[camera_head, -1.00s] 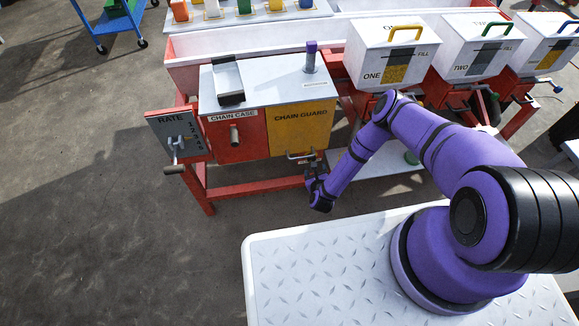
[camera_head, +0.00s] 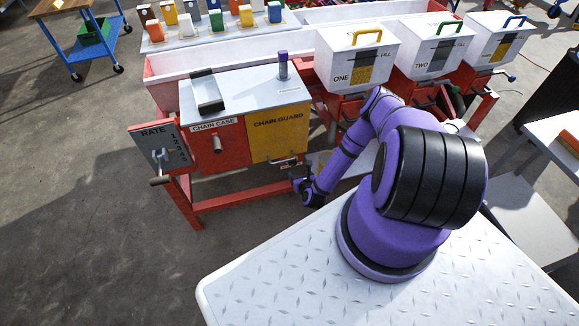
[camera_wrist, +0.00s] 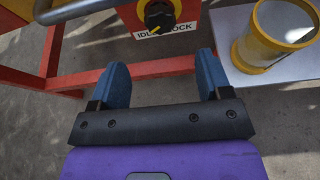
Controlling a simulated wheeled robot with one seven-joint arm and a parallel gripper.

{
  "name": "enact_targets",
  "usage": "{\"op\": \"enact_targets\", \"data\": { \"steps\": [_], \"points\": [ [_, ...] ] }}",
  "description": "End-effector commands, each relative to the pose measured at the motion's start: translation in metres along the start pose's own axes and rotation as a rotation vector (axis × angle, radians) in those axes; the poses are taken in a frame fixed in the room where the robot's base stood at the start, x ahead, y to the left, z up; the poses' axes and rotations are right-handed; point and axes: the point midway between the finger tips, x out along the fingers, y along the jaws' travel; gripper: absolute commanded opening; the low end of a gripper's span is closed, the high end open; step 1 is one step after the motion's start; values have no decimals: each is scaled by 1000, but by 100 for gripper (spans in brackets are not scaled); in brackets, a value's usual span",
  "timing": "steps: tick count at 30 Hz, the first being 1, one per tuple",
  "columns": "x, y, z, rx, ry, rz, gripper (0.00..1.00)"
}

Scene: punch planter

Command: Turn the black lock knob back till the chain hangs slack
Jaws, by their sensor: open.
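The black lock knob (camera_wrist: 159,17) shows at the top of the wrist view. It has a yellow pointer mark and sits on a yellow mount above a partly hidden label ending in "LOCK". My gripper (camera_wrist: 162,68) is open and empty, its two blue fingers apart below the knob and not touching it. In the head view my gripper (camera_head: 304,187) is low in front of the yellow chain guard (camera_head: 280,142). The knob cannot be made out there. The chain is not visible in either view.
A grey bar handle (camera_wrist: 75,10) lies left of the knob. A red frame rail (camera_wrist: 150,70) runs behind my fingers. A yellow cup (camera_wrist: 272,38) stands on a pale shelf (camera_wrist: 235,70) at right. The rate lever (camera_head: 159,165) is on the machine's left side.

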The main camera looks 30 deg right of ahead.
Motion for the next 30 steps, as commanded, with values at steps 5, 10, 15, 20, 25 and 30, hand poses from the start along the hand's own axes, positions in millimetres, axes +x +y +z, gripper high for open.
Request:
{"op": "enact_targets", "data": {
  "steps": [5, 10, 15, 20, 25, 30],
  "points": [
    [32, 1, 0, -4, -2, 1, 72],
    [60, 1, 0, -4, -1, 1, 72],
    [81, 1, 0, -3, -1, 0, 72],
    [91, 0, 0, -1, 0, -1, 72],
    [92, 0, 0, -1, 0, -1, 72],
    [92, 0, 0, -1, 0, -1, 62]
  ]
}}
